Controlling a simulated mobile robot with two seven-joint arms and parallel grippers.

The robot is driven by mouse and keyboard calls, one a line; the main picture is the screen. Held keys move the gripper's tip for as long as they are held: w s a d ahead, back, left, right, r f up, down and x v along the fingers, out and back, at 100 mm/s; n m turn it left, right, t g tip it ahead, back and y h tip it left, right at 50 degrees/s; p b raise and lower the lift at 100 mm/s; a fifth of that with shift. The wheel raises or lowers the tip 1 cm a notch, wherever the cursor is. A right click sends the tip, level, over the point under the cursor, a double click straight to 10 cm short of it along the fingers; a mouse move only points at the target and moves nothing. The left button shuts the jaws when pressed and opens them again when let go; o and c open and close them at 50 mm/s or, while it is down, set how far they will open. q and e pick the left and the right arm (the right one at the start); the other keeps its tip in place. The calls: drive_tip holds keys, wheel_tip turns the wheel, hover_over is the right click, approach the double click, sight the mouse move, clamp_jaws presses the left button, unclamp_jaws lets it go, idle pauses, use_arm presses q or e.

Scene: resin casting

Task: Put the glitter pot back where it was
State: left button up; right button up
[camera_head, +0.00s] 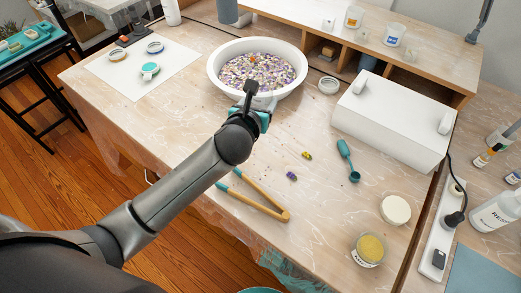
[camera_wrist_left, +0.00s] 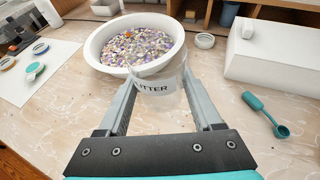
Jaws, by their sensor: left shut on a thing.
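My left gripper (camera_head: 254,98) is at the near rim of the white bowl (camera_head: 214,72), above the table. In the left wrist view its two fingers (camera_wrist_left: 158,88) are shut on a clear pot, the glitter pot (camera_wrist_left: 158,97), whose label reads "...ITTER". The pot looks upright and see-through; I cannot tell what is in it. In the head view the arm and gripper mostly hide it. The bowl (camera_wrist_left: 91,52) holds white, purple and gold flakes. My right gripper is not in view.
Wooden tongs (camera_head: 262,208), a teal scoop (camera_head: 347,160), a jar of yellow grains (camera_head: 369,249) and a white lid (camera_head: 395,209) lie on the table. A white box (camera_head: 390,120) stands right. Two small coloured bits lie mid-table. The front middle has free room.

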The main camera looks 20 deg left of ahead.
use_arm(q)
drive_tip(key=b, duration=0.6)
hover_over(260, 155)
wheel_tip(260, 155, down, 14)
drive_tip(key=shift+d+f, duration=0.1)
drive_tip(key=shift+f, duration=0.05)
drive_tip(key=shift+f+b, duration=0.45)
drive_tip(key=shift+f, duration=0.25)
wheel_tip(260, 155, down, 3)
drive_tip(key=shift+f+b, duration=0.2)
drive_tip(key=shift+b, duration=0.8)
drive_tip(key=shift+f, duration=0.2)
drive_tip(key=o, duration=1.4)
drive_tip(key=shift+c, duration=0.2)
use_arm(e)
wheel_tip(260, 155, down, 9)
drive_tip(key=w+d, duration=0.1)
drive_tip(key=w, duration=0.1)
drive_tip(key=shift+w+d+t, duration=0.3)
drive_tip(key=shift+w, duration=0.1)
use_arm(q)
drive_tip(key=shift+r, duration=0.1)
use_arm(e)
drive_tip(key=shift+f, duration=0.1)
